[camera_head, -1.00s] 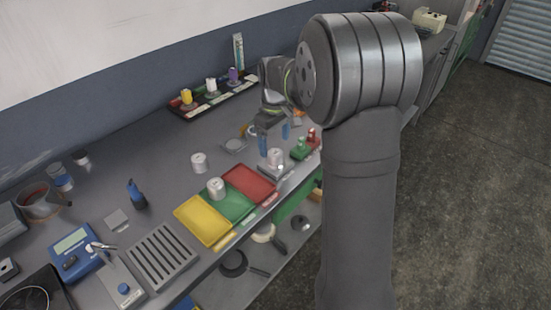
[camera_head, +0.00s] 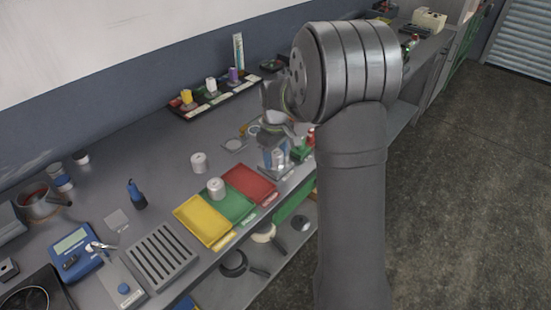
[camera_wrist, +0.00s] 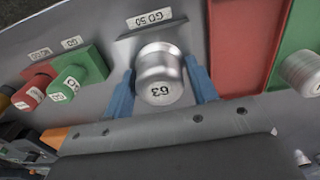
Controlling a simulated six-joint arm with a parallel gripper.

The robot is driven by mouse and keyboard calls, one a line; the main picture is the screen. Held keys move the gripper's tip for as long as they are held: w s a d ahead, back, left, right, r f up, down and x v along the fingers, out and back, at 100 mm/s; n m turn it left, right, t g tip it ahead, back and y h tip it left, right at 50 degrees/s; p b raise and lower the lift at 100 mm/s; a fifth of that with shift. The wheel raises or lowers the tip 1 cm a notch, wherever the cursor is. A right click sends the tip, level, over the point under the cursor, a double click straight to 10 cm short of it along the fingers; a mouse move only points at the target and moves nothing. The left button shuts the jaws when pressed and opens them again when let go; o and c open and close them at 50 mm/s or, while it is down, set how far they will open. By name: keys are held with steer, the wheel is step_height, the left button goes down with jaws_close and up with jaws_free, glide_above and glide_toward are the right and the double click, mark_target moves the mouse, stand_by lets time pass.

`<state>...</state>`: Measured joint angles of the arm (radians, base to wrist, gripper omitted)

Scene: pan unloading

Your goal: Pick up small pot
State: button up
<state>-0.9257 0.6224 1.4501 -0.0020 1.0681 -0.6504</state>
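My gripper (camera_head: 276,158) has two blue fingers pointing down at the right part of the bench. In the wrist view my gripper (camera_wrist: 160,82) straddles a small metal cylinder marked "63" (camera_wrist: 160,70), one finger on each side. The fingers look open, with narrow gaps; contact cannot be told. The cylinder stands on a labelled grey plate (camera_wrist: 125,50). A small grey pot with a dark handle (camera_head: 36,208) and reddish inside stands at the far left of the bench, well away from my gripper. I cannot tell whether it is the small pot named.
Red (camera_head: 250,184), green (camera_head: 236,207) and yellow (camera_head: 204,222) trays lie left of my gripper; a pale cylinder (camera_head: 216,188) stands on the green one. Dark pans (camera_head: 233,263) lie on the lower shelf.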

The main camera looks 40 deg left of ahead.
steer(key=shift+c, duration=1.4)
steer(key=shift+r, duration=0.1)
